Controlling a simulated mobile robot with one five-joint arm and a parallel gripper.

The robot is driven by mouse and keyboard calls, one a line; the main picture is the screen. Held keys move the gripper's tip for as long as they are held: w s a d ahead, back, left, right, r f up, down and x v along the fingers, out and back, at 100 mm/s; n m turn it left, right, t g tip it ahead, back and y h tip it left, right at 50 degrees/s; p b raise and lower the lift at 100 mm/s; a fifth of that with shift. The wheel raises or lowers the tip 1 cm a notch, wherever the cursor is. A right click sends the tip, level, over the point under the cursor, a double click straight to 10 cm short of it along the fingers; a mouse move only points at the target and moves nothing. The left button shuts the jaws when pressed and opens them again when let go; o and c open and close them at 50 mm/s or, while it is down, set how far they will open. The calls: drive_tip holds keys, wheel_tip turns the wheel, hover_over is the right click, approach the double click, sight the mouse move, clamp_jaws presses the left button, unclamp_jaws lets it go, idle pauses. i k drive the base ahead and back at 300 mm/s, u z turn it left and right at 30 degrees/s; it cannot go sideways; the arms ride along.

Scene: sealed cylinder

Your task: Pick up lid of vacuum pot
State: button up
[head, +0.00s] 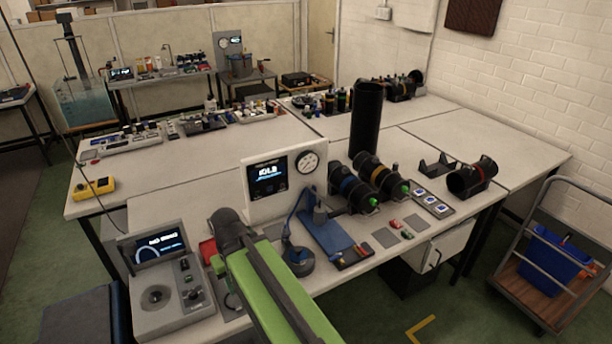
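A dark, round, low pot-like object (300,262) stands on the front bench. A thin blue hose curves up from it beside a grey panel. It may be the vacuum pot, but I cannot tell its lid apart from its body at this size. My green and dark arm rises from the bottom edge and ends, as far as I see, in a dark rounded joint left of this object. My gripper's fingers do not show, and the arm hides part of the bench.
The grey panel (268,182) carries a screen and gauge. Right of it lie a blue mat (328,234), black cylinders (353,188) and a tall black tube (366,120). A grey control box (165,290) stands left. A trolley (545,265) stands at far right.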

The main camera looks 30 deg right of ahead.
sight(296, 255)
drive_tip(key=z, duration=5.9)
drive_tip(key=i, duration=0.15)
drive_tip(key=z, duration=2.6)
drive_tip(key=k, duration=1.35)
drive_tip(key=z, duration=0.75)
